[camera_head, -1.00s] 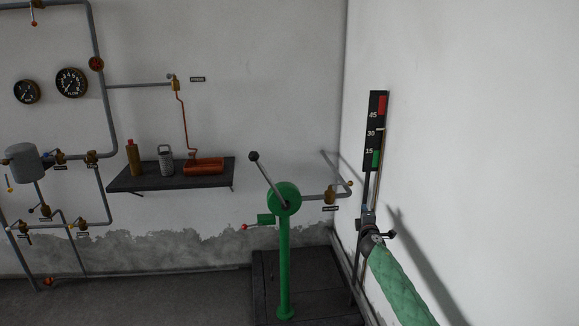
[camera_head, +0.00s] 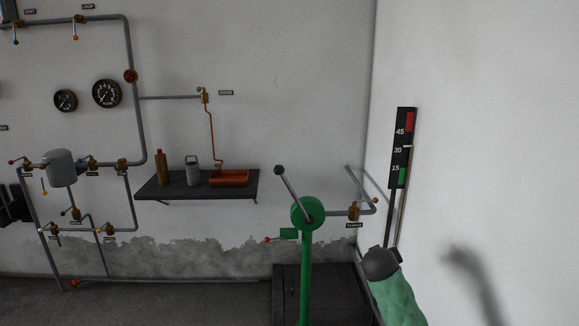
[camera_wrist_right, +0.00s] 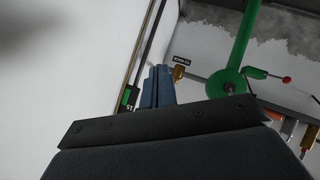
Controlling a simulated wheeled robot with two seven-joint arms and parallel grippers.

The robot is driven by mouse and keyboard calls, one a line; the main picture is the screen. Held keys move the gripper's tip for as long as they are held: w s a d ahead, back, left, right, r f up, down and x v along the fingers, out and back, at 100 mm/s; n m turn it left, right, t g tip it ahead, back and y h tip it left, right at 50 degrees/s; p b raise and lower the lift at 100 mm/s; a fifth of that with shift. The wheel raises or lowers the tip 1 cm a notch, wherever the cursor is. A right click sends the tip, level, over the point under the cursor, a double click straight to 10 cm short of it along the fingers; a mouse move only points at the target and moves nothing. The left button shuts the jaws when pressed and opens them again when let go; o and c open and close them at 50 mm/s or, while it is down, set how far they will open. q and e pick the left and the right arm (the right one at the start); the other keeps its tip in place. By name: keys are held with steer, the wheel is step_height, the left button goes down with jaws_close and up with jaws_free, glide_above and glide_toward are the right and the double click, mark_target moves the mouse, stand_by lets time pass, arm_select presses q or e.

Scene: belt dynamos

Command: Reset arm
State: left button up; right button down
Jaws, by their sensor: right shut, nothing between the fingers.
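My right arm in its green sleeve (camera_head: 396,298) comes in at the lower right of the head view. It ends in a dark wrist that hides the gripper there. In the right wrist view the blue fingers of my right gripper (camera_wrist_right: 157,86) are together and empty. The green hand pump (camera_head: 308,214) with its raised lever stands left of the arm, apart from it. Its green column also shows in the wrist view (camera_wrist_right: 243,42). My left gripper is not in view.
A level gauge board (camera_head: 403,147) is on the right wall, just above my right arm. A dark shelf (camera_head: 150,190) holds bottles and an orange tray (camera_head: 229,178). Pipes, valves and dials cover the left wall. The right wall is close to my arm.

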steer(key=s+a+f+g+y, duration=0.15)
steer(key=s+a+f, duration=0.25)
steer(key=s, duration=0.5)
steer(key=s+a+f+g+y, duration=0.1)
steer(key=s+a+f+y, duration=0.15)
steer(key=s, duration=0.65)
steer(key=s+a+f+g+y, duration=0.1)
steer(key=s+a+f, duration=0.4)
steer(key=s, duration=0.4)
steer(key=s+f+g, duration=0.1)
steer(key=s+f, duration=0.3)
steer(key=s, duration=0.4)
steer(key=s+a+f+g, duration=0.1)
steer(key=s+f+g, duration=0.1)
steer(key=s+f, duration=0.3)
steer(key=s+a+f+g+y, duration=0.1)
steer(key=s+f, duration=0.3)
steer(key=s, duration=0.8)
steer(key=shift+f+g, duration=0.2)
steer(key=shift+g, duration=0.35)
steer(key=shift+s+a, duration=0.1)
